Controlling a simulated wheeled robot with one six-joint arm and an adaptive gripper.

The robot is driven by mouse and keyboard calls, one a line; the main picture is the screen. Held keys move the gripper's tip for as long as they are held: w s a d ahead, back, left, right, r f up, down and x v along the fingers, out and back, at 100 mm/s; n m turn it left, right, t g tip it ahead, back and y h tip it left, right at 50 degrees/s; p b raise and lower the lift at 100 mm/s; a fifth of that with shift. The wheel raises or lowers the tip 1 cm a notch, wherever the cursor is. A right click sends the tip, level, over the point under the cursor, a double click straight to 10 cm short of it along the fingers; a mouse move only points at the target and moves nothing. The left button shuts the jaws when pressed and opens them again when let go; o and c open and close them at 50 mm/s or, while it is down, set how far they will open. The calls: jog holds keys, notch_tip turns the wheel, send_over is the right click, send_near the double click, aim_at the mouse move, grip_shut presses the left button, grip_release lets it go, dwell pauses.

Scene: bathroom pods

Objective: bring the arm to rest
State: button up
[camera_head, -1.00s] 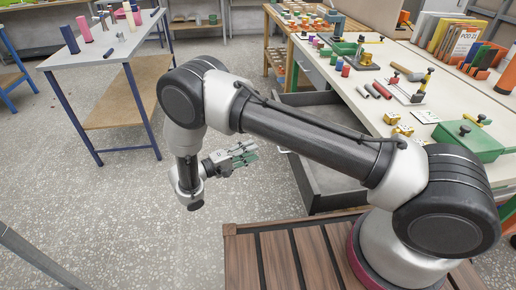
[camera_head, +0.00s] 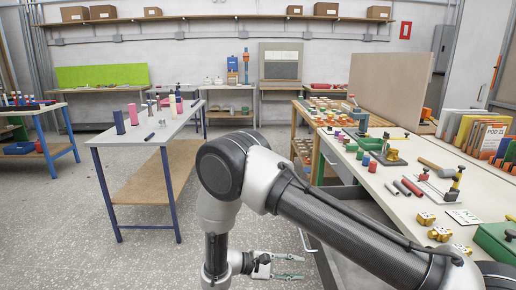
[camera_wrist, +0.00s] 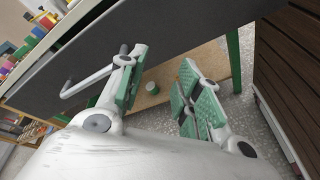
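My gripper (camera_head: 288,267) is low in the head view, in front of the workbench at the right. Its green-padded fingers are apart with nothing between them. In the wrist view my gripper (camera_wrist: 160,95) also shows both fingers spread, with the dark drawer front and its handle (camera_wrist: 92,75) close behind the left finger. My arm is bent, with its elbow raised and its forearm hanging down.
The right workbench (camera_head: 400,205) holds clamps, cylinders and yellow blocks. An open grey drawer (camera_head: 330,262) juts out below it, close to my gripper. A table (camera_head: 140,137) with pink and blue cylinders stands at the left. Speckled floor (camera_head: 85,262) is clear at the lower left.

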jog(key=s+d+r+m+y, duration=0.3)
jog(key=s+d+r+y, duration=0.2)
jog(key=d+r, duration=0.3)
jog(key=s+d+r+m+t+y, duration=0.1)
jog(key=s+d+r+m+y, duration=0.2)
jog(key=r, duration=1.4)
jog(key=s+d+r+m+t+y, duration=0.1)
jog(key=s+d+r+m+y, duration=0.3)
jog(key=s+d+r, duration=0.6)
jog(key=d+r+y, duration=0.2)
jog(key=d, duration=0.2)
jog(key=shift+d+r+y, duration=0.2)
jog(key=shift+r+y, duration=0.05)
jog(key=shift+y, duration=0.15)
jog(key=shift+d, duration=0.1)
